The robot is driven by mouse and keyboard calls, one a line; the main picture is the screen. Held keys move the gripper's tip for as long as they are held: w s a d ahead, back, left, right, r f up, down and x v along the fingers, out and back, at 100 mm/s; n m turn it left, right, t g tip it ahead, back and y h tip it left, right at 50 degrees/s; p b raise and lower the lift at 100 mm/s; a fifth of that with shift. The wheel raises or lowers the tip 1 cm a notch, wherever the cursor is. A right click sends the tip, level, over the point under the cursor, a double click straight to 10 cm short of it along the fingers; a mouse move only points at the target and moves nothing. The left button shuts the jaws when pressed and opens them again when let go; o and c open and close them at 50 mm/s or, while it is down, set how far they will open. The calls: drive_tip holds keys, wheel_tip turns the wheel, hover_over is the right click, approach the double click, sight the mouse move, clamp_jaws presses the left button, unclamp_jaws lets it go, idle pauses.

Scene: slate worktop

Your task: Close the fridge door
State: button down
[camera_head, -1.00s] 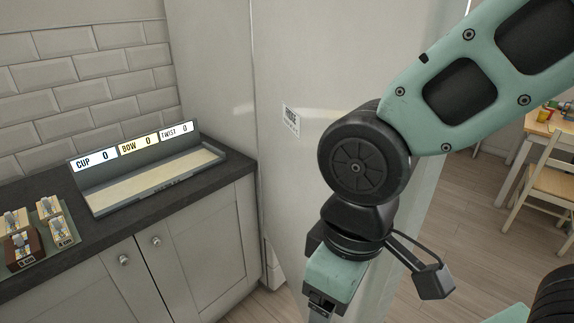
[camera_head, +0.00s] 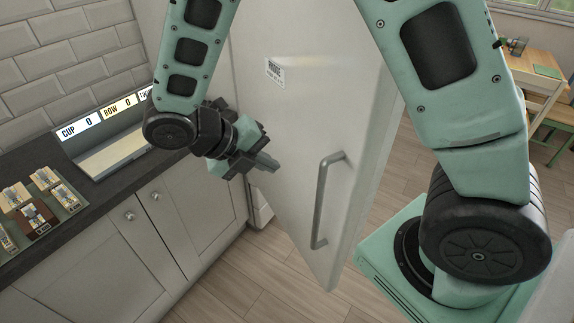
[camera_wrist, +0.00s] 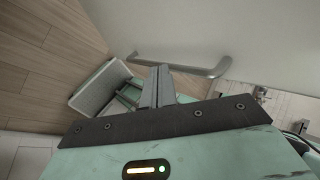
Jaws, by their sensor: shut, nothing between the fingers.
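The white fridge door (camera_head: 300,130) stands swung out from the cabinet row in the head view, with a small label on its face. Its grey vertical bar handle (camera_head: 320,205) is near the free edge on the right. My gripper (camera_head: 268,163) is shut and empty, in front of the door's face and left of the handle, apart from it. In the wrist view the shut fingers (camera_wrist: 158,72) point toward the pale door (camera_wrist: 200,25), and the handle (camera_wrist: 205,71) lies across beyond them. Whether the fingers touch the door cannot be told. The fridge's inside is hidden.
A dark worktop (camera_head: 90,200) at left holds a sorting tray (camera_head: 115,150) marked CUP, BOW and TWIST, and several small items on boards. Cabinets stand below it. A wooden table and chair (camera_head: 540,95) stand at far right. Wooden floor (camera_head: 240,285) is clear before the door.

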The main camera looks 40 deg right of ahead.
drive_tip(key=w+n, duration=0.1)
drive_tip(key=n, duration=0.1)
drive_tip(key=p, duration=0.3)
approach(309, 166)
drive_tip(key=s+f, duration=0.3)
drive_tip(key=s, duration=0.1)
drive_tip(key=shift+s+d+r+h+p, duration=0.1)
drive_tip(key=shift+d+h+p, duration=0.1)
drive_tip(key=shift+d, duration=0.35)
drive_tip(key=shift+s+d+f+h+p, duration=0.1)
drive_tip(key=shift+d+p, duration=0.15)
drive_tip(key=shift+d, duration=0.35)
drive_tip(key=shift+s+d+r+h+p, duration=0.1)
drive_tip(key=shift+d+p, duration=0.1)
drive_tip(key=shift+d, duration=0.35)
